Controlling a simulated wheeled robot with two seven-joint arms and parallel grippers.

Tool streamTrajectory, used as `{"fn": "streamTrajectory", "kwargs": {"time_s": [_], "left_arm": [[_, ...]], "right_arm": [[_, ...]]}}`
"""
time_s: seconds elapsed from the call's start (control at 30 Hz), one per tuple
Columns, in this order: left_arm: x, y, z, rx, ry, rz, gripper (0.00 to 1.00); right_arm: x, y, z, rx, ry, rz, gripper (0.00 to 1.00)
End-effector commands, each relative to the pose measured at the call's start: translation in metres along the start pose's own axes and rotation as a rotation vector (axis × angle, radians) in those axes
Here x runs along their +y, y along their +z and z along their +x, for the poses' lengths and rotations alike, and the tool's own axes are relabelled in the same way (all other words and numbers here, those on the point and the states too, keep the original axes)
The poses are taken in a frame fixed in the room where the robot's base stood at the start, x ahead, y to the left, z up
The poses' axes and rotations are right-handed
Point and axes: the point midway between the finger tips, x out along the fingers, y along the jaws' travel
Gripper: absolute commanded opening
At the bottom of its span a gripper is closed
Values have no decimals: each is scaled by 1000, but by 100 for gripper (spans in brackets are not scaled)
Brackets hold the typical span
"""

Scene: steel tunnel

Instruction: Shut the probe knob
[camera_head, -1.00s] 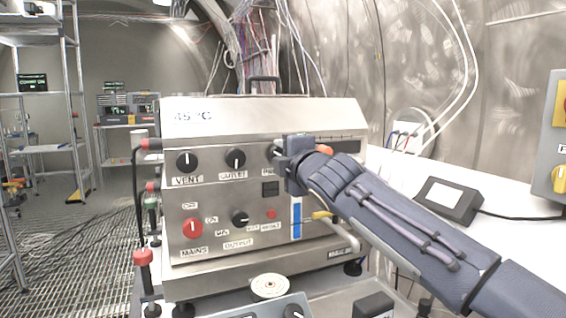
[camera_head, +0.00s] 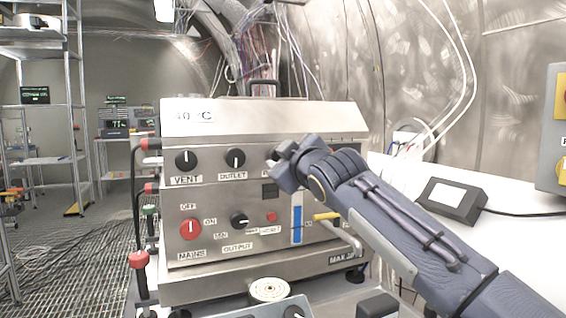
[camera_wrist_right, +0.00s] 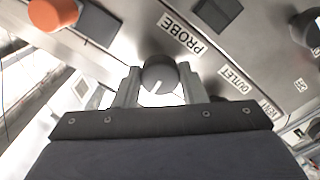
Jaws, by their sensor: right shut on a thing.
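The probe knob (camera_wrist_right: 160,76) is a dark round knob with a white pointer line, beside the PROBE label (camera_wrist_right: 181,33) in the right wrist view. My right gripper (camera_wrist_right: 157,88) is shut on it, one finger on each side. In the head view my right gripper (camera_head: 284,165) comes in from the right and covers most of the knob and its label. The knob is on the front of a steel machine (camera_head: 225,215), right of the OUTLET knob (camera_head: 235,158) and VENT knob (camera_head: 186,160). My left gripper is not in view.
Below are the red MAINS knob (camera_head: 190,229) and black OUTPUT knob (camera_head: 239,221). A yellow-handled lever (camera_head: 326,217) sticks out under my right arm. An orange knob (camera_wrist_right: 53,13) lies close to the gripper in the wrist view. A white bench (camera_head: 410,185) stands at right.

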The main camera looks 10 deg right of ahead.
Motion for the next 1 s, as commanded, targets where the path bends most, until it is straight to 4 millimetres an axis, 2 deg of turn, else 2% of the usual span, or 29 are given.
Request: {"fn": "streamTrajectory", "kwargs": {"time_s": [0.3,0.87,0.9,1.0], "left_arm": [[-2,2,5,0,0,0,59],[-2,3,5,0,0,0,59],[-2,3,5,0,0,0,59],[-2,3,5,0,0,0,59]], "right_arm": [[-3,2,1,-5,-4,127,15],[-3,2,1,-7,-5,155,15],[-3,2,1,-7,-5,156,41],[-2,2,1,-5,-4,155,54]]}}
